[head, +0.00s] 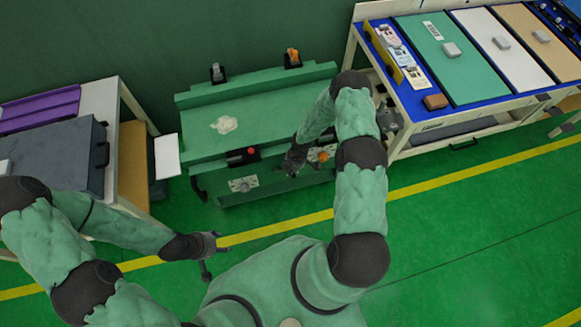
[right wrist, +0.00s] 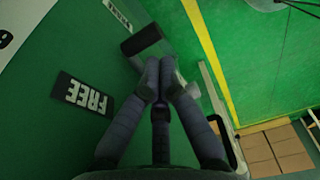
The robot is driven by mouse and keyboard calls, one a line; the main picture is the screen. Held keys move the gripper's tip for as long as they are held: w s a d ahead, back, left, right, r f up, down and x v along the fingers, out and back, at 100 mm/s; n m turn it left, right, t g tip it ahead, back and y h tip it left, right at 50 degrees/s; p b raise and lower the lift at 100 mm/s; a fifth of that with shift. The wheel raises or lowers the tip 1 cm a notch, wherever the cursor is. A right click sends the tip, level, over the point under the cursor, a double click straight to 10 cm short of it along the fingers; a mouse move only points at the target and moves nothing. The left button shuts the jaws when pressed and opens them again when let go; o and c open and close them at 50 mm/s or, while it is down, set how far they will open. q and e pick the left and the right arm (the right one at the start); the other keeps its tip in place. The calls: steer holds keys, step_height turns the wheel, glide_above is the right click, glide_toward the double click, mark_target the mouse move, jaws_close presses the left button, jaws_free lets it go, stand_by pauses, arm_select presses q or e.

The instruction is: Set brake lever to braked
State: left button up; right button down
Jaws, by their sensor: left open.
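The green cart (head: 255,95) stands at the wall with several fittings on its front. My right gripper (head: 291,166) is at the right part of that front. In the right wrist view its two fingers (right wrist: 162,62) come close together at the tips, with nothing clearly held. A black bar-like handle (right wrist: 141,40), perhaps the brake lever, lies just beyond the tips; contact cannot be told. A black FREE label (right wrist: 82,93) is left of the fingers. Another label (right wrist: 118,15), partly cut off, is above. My left gripper (head: 210,252) is open and empty over the floor.
A black fitting with a red knob (head: 251,152) and an orange knob (head: 322,156) are on the cart's front. A grey-topped table (head: 55,150) stands left, a blue-edged bench (head: 440,112) right. The floor in front is open, crossed by a yellow line (head: 450,184).

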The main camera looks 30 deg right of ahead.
steer(key=shift+d+f, duration=0.2)
steer(key=shift+f, duration=0.45)
steer(key=shift+f+b, duration=0.2)
steer(key=shift+b, duration=0.15)
